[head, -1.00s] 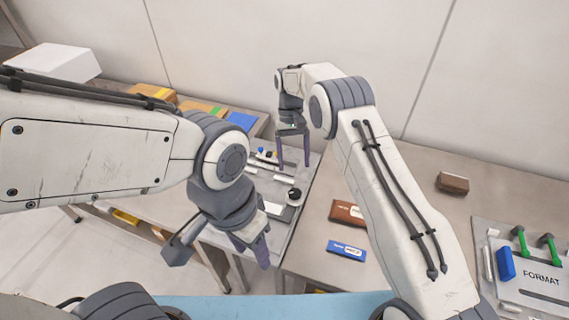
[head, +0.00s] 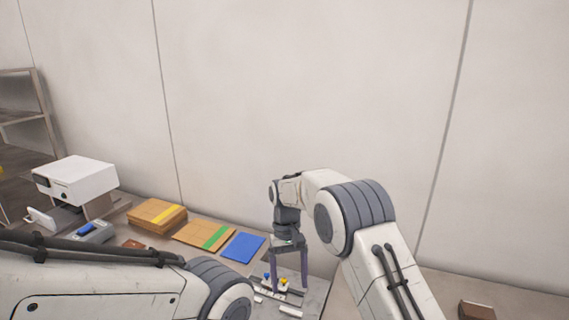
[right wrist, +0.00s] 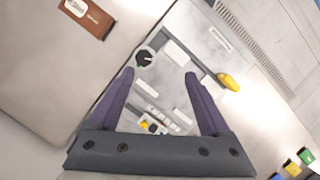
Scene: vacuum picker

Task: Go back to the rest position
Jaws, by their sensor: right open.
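My right gripper (head: 288,278) hangs with its fingers pointing down over a grey panel (head: 312,296) with small parts. Its two purple fingers are apart. The right wrist view shows the same open gripper (right wrist: 159,76), with nothing held between the fingers. Beyond the fingertips, a round black knob (right wrist: 145,57) and white blocks lie on the panel. My left arm crosses the lower left of the head view; its gripper is out of the picture.
Cardboard packs (head: 157,215), a blue sheet (head: 242,247) and a white machine (head: 85,180) stand on the left bench. A brown box (head: 480,311) sits at lower right. In the right wrist view, a yellow piece (right wrist: 229,82) lies near the panel's edge.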

